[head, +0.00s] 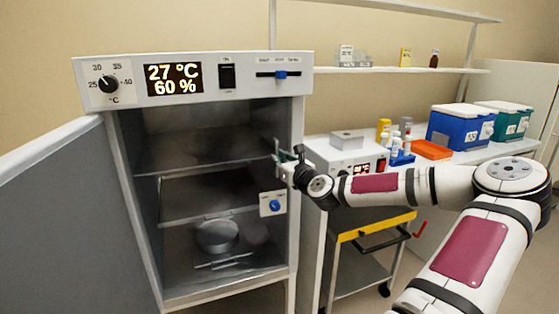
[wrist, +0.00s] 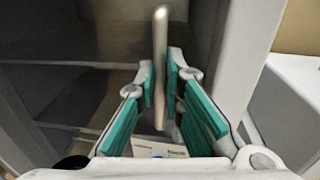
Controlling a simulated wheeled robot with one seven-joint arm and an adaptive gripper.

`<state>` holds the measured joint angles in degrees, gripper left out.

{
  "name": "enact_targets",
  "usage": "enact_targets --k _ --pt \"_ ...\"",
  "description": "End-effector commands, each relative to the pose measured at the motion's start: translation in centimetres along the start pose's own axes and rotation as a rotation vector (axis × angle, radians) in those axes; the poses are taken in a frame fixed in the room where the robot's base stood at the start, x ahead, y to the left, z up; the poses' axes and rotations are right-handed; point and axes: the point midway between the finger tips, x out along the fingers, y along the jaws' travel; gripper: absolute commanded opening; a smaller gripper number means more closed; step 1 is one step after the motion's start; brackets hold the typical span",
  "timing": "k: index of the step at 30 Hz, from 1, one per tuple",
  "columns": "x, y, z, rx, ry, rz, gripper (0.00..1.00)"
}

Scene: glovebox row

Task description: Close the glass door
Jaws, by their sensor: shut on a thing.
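The incubator (head: 190,70) stands open-fronted to view at the left of the head view, with its shelves showing through. The glass door is clear and its pane is hard to make out; I cannot tell how far it stands from the frame. My gripper (head: 284,161) is at the right side of the opening, shut on the door handle (head: 277,147). In the wrist view, the handle (wrist: 160,60) is an upright pale bar between the teal pads of my gripper (wrist: 162,95). A white plate with a blue knob (head: 273,204) sits just below my gripper.
A grey outer door (head: 50,180) stands swung open at the left. Right of the incubator are a cart (head: 372,232) with a yellow edge, and a bench with an orange tray (head: 432,150) and a blue box (head: 460,130).

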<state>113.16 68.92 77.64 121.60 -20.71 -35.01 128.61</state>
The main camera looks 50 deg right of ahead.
Motion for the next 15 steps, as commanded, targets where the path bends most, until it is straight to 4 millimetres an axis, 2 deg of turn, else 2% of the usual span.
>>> enact_targets --k 6,15 --pt "3.0 -0.8 0.2 0.002 -0.003 0.0 0.0" --pt "3.6 -1.1 0.1 0.0 -0.003 -0.004 0.0"
